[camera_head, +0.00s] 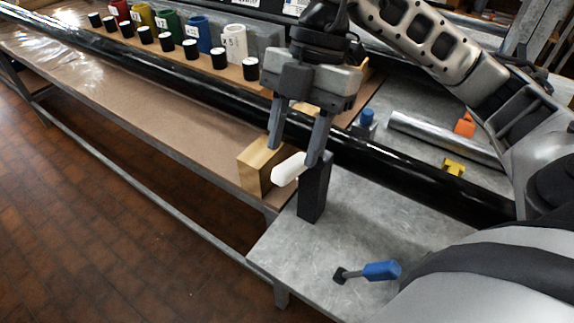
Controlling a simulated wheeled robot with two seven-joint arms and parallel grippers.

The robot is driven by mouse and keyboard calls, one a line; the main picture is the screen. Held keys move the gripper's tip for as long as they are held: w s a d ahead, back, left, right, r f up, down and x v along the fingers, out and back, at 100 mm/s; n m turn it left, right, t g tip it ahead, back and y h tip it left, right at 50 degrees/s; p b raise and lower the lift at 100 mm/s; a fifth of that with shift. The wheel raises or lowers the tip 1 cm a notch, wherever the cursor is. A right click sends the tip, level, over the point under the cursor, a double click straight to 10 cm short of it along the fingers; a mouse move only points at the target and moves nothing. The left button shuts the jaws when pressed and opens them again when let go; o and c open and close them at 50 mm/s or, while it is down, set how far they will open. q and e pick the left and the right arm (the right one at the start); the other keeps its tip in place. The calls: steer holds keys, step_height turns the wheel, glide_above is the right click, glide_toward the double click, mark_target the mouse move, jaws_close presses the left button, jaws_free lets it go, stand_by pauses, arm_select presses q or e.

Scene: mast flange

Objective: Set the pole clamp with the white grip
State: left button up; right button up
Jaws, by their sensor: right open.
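A white grip (288,169) sticks out to the left beside a dark upright block (314,190) on the grey metal table. Whether the grip joins this block is hidden by a finger. My right gripper (293,155) is open, pointing down, with its fingertips at the upper edge of the white grip, one on each side. I cannot tell if they touch it. A long black pole (430,180) runs diagonally behind the grip. A second lever with a blue grip (381,270) lies nearer the front. My left gripper is out of view.
A wooden block (260,163) stands just left of the white grip. Behind the pole are a silver tube (445,140), a yellow piece (453,167), an orange piece (465,124) and a blue knob (366,118). Coloured numbered cylinders (235,42) line the back left. The brown bench top (150,108) is clear.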

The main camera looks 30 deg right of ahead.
mark_target(288, 165)
steer(key=shift+x, duration=2.4)
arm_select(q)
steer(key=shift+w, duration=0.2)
arm_select(e)
jaws_close()
